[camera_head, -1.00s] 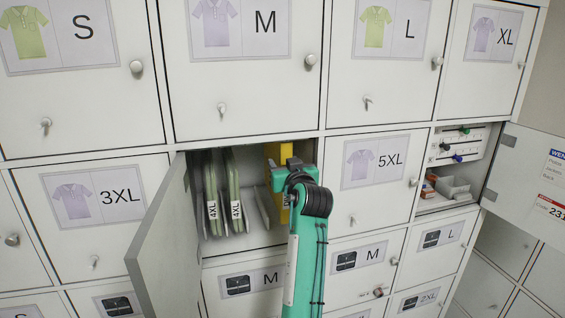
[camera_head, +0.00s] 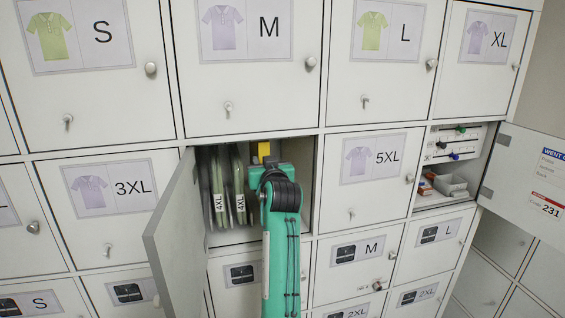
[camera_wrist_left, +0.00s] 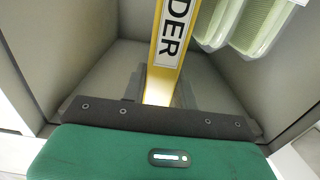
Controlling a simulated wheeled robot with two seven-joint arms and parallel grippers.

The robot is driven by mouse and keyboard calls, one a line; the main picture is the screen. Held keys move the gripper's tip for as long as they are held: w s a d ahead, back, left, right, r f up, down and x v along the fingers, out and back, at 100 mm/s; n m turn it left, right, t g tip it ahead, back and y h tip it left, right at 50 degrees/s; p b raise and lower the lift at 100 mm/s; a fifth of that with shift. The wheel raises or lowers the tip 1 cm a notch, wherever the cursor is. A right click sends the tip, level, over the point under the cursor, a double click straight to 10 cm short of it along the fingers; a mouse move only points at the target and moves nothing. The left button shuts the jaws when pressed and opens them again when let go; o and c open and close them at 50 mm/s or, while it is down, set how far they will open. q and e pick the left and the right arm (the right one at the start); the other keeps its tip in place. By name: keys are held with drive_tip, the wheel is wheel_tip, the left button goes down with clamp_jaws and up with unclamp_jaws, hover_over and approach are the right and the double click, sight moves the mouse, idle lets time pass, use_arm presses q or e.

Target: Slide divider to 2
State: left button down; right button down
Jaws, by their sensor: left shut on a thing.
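The yellow divider (camera_head: 264,150) stands upright inside the open middle compartment, to the right of the bagged garments. In the left wrist view the divider (camera_wrist_left: 173,45) shows a white label ending in "DER". My left gripper (camera_head: 267,168) reaches into the compartment and is shut on the divider's front part. In the wrist view the gripper (camera_wrist_left: 160,98) covers the divider's lower end. The arm hides most of the divider in the head view. No position numbers are readable. My right gripper is not in view.
Bagged garments marked 4XL (camera_head: 229,195) stand left of the divider. The compartment's door (camera_head: 175,240) hangs open at left. Another open compartment at right holds a panel with coloured knobs (camera_head: 455,145) and small boxes (camera_head: 443,184). Its door (camera_head: 525,180) sticks out at right.

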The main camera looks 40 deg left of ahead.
use_arm(q)
drive_tip(key=s+a, duration=0.2)
drive_tip(key=shift+s+a, duration=0.25)
drive_tip(key=shift+s, duration=0.1)
drive_tip(key=c, duration=1.3)
unclamp_jaws()
drive_tip(key=shift+o, duration=1.1)
drive_tip(key=shift+w+a+f, duration=0.1)
drive_tip(key=shift+a+f, duration=0.05)
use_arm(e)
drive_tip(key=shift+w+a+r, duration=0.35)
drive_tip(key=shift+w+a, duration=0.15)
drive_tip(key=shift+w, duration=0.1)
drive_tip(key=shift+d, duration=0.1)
